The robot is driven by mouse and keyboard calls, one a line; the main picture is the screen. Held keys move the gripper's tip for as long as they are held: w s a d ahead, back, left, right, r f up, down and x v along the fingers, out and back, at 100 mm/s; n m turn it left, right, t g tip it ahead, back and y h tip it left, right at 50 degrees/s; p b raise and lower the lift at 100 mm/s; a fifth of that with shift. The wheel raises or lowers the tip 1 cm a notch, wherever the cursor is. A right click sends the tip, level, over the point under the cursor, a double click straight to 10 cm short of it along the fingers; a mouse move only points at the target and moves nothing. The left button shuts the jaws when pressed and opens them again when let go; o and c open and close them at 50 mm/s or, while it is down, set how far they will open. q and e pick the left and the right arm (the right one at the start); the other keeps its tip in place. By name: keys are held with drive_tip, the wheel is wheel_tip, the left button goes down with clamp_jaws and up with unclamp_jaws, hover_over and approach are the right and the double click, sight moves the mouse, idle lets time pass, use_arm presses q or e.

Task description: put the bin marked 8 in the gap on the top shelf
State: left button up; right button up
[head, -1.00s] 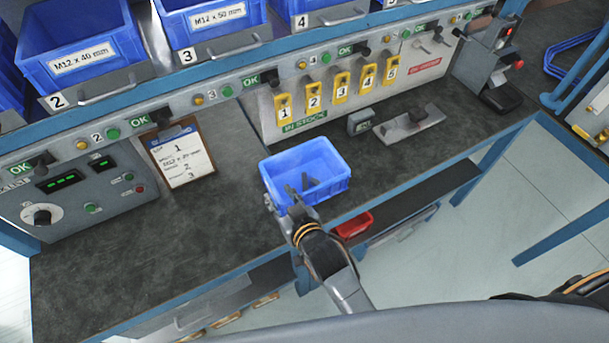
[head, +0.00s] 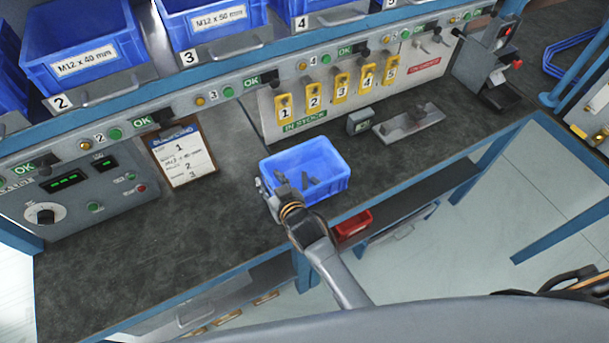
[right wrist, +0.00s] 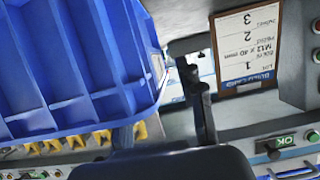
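A blue bin (head: 325,160) stands on the dark bench top, with a few dark pieces inside. No number is legible on it. My right gripper (head: 272,187) is at the bin's left wall, with parts showing on both sides of that wall; it looks open. In the right wrist view the bin (right wrist: 75,70) fills the left side, with a white label at its edge. One dark finger (right wrist: 203,105) stands apart from the label side; the other is mostly hidden. The top-shelf gap and my left gripper are not in view.
Blue bins stand on a rack behind the bench, including one labelled M12 x 40 mm (head: 80,40). A clipboard (head: 182,152), a control box (head: 70,195) and a grey tray (head: 410,122) surround the bench area. A red bin (head: 353,224) sits below the front edge.

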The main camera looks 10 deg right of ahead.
clamp_jaws()
drive_tip(key=shift+r, duration=0.1)
